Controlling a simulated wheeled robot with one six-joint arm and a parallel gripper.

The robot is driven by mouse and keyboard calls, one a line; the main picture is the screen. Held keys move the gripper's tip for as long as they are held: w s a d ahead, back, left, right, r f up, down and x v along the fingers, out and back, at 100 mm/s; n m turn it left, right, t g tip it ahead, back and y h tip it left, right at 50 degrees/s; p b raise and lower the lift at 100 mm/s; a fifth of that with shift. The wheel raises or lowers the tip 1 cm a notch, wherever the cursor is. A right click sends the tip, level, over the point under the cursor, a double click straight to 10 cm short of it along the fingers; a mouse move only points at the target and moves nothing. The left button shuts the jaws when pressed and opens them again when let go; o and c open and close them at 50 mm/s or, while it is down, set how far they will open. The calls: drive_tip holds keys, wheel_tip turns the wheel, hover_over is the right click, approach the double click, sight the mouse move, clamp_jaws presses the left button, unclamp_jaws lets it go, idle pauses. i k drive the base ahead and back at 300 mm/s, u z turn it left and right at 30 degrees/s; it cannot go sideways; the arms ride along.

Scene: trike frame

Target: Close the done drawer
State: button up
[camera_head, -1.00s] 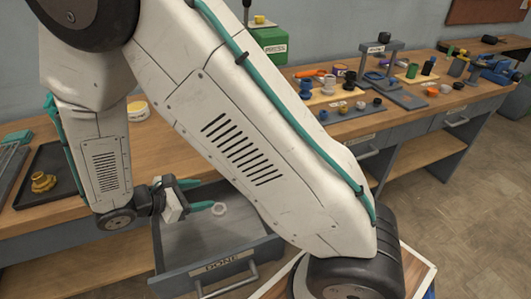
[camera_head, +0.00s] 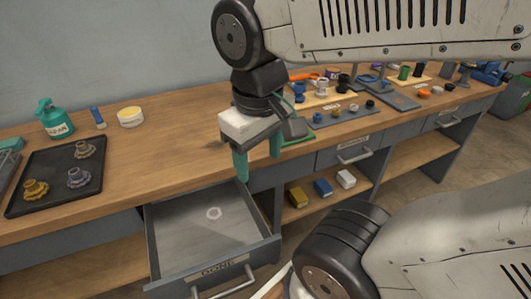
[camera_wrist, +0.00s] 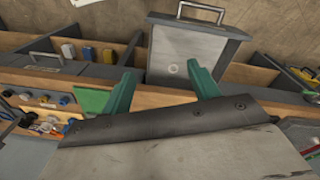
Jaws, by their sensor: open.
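The done drawer (camera_head: 165,258) is pulled out from under the workbench, its front labelled DONE with a metal handle (camera_head: 236,284). A pale ring (camera_head: 214,213) lies on the drawer's floor. In the wrist view the drawer (camera_wrist: 200,55) is at top centre, with the ring (camera_wrist: 173,69) inside and the handle (camera_wrist: 201,10) at the far end. My gripper (camera_head: 258,172) has green fingers, spread apart and empty, pointing down above the bench's front edge, to the right of the drawer's back part. It does not touch the handle. The fingers also show in the wrist view (camera_wrist: 163,88).
A black tray (camera_head: 50,202) with several knob-like parts, a green spray bottle (camera_head: 54,119) and a white tub (camera_head: 130,117) stand on the bench. Another drawer handle (camera_head: 354,154) is to the right. Coloured boxes (camera_head: 323,188) sit on the shelf below. Tools crowd the bench's right part.

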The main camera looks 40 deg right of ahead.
sight(190, 254)
drive_tip(key=u, duration=0.65)
drive_tip(key=k, duration=0.9)
drive_tip(key=z, duration=0.05)
